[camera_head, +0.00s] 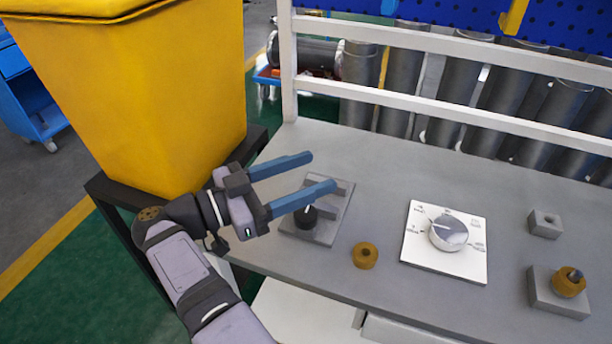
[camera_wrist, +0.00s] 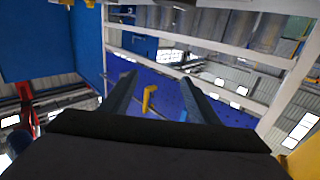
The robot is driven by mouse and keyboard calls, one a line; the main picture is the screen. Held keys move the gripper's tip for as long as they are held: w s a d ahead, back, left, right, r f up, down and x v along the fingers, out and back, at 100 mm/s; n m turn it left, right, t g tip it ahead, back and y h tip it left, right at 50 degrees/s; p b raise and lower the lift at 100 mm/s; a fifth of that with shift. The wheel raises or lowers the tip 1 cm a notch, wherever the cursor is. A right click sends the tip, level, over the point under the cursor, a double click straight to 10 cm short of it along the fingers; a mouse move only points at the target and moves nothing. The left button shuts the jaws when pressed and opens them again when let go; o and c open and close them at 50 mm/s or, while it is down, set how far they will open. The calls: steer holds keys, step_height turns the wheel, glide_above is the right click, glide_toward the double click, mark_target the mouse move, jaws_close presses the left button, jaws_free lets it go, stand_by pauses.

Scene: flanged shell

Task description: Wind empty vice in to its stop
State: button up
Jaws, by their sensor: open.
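The vice (camera_head: 325,230) is a grey plate with raised grey blocks and a black knob (camera_head: 304,218) bearing a white mark. It sits on the left part of the grey bench. My gripper (camera_head: 322,170) is open with two blue fingers, held above the vice and apart from it as far as I can tell. One finger hides part of the vice, so the gap between its jaws cannot be told. In the wrist view my gripper (camera_wrist: 158,79) has nothing between its fingers and faces the blue pegboard; the vice does not show there.
On the bench (camera_head: 400,308) are a brass-coloured ring (camera_head: 365,257), a white dial plate (camera_head: 418,246) with a silver knob (camera_head: 448,234), a grey block with a hole (camera_head: 545,226), and a grey block (camera_head: 555,301) carrying a brass-coloured part (camera_head: 568,284). A yellow bin (camera_head: 150,90) stands left.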

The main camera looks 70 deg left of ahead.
steer(key=w+d+r+n+t+h+p, duration=0.1)
steer(key=w+d+r+n+t+p, duration=0.3)
steer(key=w+r+p, duration=0.8)
steer(key=w+d+r+m+t+h+p, duration=0.15)
steer(key=w+d+r+p, duration=0.55)
steer(key=w+r, duration=0.85)
steer(key=n+g+y+p, duration=0.1)
steer(key=n+g+y, duration=1.7)
steer(key=n+g, duration=0.2)
glide_above(306, 217)
steer(key=w+d, duration=0.3)
steer(key=w, duration=0.5)
step_height(306, 217, down, 28)
steer(key=r, duration=0.1)
steer(key=s+d+f+m+g+h, duration=0.2)
steer(key=s+f+m+g+h, duration=0.1)
steer(key=s+f, duration=0.4)
steer(key=shift+d+f+m+g, duration=0.4)
steer(key=shift+f+m+g, duration=0.1)
steer(key=shift+m+g, duration=0.25)
